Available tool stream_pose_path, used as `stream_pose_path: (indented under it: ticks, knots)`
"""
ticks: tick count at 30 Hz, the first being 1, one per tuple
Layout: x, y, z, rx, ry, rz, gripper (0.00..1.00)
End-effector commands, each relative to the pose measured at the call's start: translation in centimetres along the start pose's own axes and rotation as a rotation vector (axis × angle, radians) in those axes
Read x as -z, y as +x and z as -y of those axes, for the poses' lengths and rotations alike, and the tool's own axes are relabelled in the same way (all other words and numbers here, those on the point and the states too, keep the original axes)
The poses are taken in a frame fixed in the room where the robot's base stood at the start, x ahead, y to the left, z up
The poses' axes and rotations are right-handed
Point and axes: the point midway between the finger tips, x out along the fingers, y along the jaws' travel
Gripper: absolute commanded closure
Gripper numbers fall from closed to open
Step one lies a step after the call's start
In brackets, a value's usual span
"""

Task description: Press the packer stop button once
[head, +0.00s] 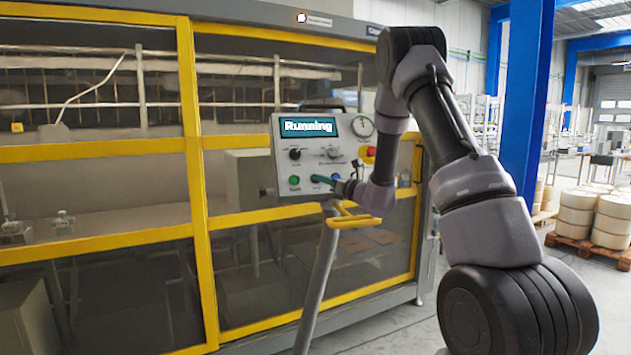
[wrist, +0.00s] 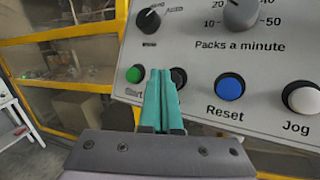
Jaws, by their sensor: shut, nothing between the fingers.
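The packer's control panel (head: 283,160) has a display (head: 308,127) reading "Running". My gripper (head: 315,178) is at the panel's lower button row, its teal fingers pointing at the panel. In the wrist view the fingers (wrist: 160,70) are together and empty. A black button (wrist: 179,77) is right behind the fingertips, partly covered; its label is hidden. I cannot tell whether the fingertips touch it. The green Start button (wrist: 134,74) is just left of the fingers. The blue Reset button (wrist: 229,86) and white Jog button (wrist: 301,97) are to the right.
Two knobs sit above the buttons, one the packs-a-minute dial (wrist: 241,14). A red mushroom button (head: 370,151) is at the panel's right side. A yellow handle (head: 352,220) juts out below the panel. The yellow-framed packer guard (head: 190,120) stands behind.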

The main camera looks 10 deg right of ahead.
Motion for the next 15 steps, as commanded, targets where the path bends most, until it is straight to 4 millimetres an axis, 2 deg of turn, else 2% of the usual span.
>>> stream_pose_path:
  ticks: [15]
  knots:
    - [0.42, 0.60, 0.41, 0.000, 0.000, 0.000, 1.00]
